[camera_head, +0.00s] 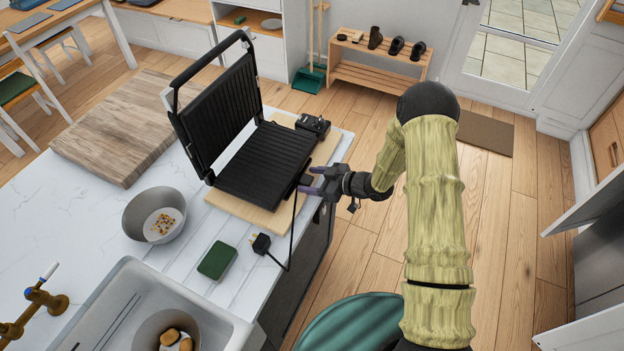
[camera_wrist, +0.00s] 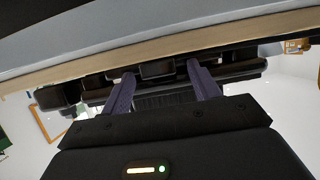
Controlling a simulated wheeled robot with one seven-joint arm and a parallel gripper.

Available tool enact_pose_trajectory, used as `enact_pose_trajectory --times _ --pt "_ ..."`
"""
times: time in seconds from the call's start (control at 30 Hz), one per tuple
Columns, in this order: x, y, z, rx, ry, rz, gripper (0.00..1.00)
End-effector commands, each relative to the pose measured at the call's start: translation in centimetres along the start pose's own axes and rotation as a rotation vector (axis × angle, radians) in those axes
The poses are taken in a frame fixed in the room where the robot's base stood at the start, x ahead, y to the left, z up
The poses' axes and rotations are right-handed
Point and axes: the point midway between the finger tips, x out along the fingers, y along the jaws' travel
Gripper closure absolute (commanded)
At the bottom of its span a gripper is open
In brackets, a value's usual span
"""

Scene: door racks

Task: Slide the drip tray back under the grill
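The black contact grill (camera_head: 265,165) stands with its lid up on a wooden board (camera_head: 245,215) on the white counter. A small black part, which looks like the front of the drip tray (camera_head: 306,179), sticks out at the grill's right side. My gripper (camera_head: 311,181) is level with it at the counter's right edge, its purple fingers spread apart. In the wrist view, my gripper (camera_wrist: 160,73) has a dark block of the tray front (camera_wrist: 157,69) between or just beyond its fingertips. I cannot tell whether they touch. Most of the tray is hidden under the grill.
A black box (camera_head: 313,125) sits behind the grill. A plug (camera_head: 262,243) with its cord lies near the counter edge, beside a green sponge (camera_head: 217,261). A grey bowl (camera_head: 154,214), a cutting board (camera_head: 120,125) and the sink (camera_head: 130,295) are further left. Open floor lies right.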

Motion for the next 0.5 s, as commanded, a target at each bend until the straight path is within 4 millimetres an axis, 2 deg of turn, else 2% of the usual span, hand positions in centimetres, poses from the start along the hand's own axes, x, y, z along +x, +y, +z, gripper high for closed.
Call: enact_pose_trajectory --times 0.27,0.37,0.5 --pt "-0.8 0.1 0.1 0.0 -0.001 0.001 0.39" --pt "-1.9 0.1 0.2 0.0 -0.002 0.003 0.39" --pt "-4.5 0.2 0.2 0.0 -0.001 0.005 0.39"
